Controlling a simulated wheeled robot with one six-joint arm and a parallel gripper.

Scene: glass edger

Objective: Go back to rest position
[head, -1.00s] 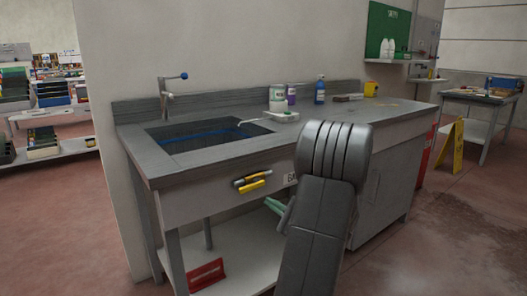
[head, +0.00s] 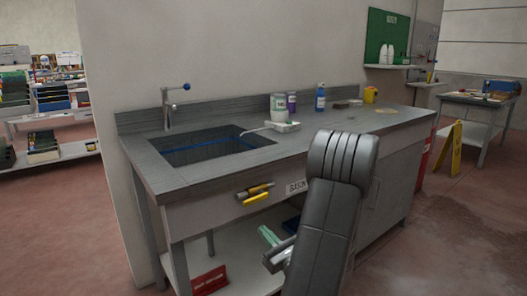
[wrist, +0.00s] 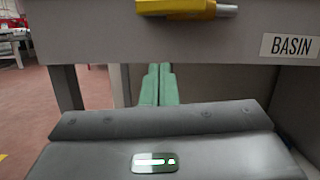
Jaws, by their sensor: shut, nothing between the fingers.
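My gripper (wrist: 158,86) shows two green fingers side by side in the wrist view, shut with nothing between them. In the head view the green fingers (head: 268,237) are partly hidden behind my dark grey arm, in front of the bench and below its front panel. The wrist view shows the panel's BASIN label (wrist: 290,46) at upper right and a yellow-handled tool (wrist: 180,8) on the panel above the fingers.
The grey bench (head: 180,178) has a sunken basin (head: 205,154) and a tap (head: 168,105). A white jar (head: 278,108) and a blue bottle (head: 320,97) stand on top. A red box (head: 208,280) sits on the lower shelf. A yellow floor sign (head: 449,148) stands at right.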

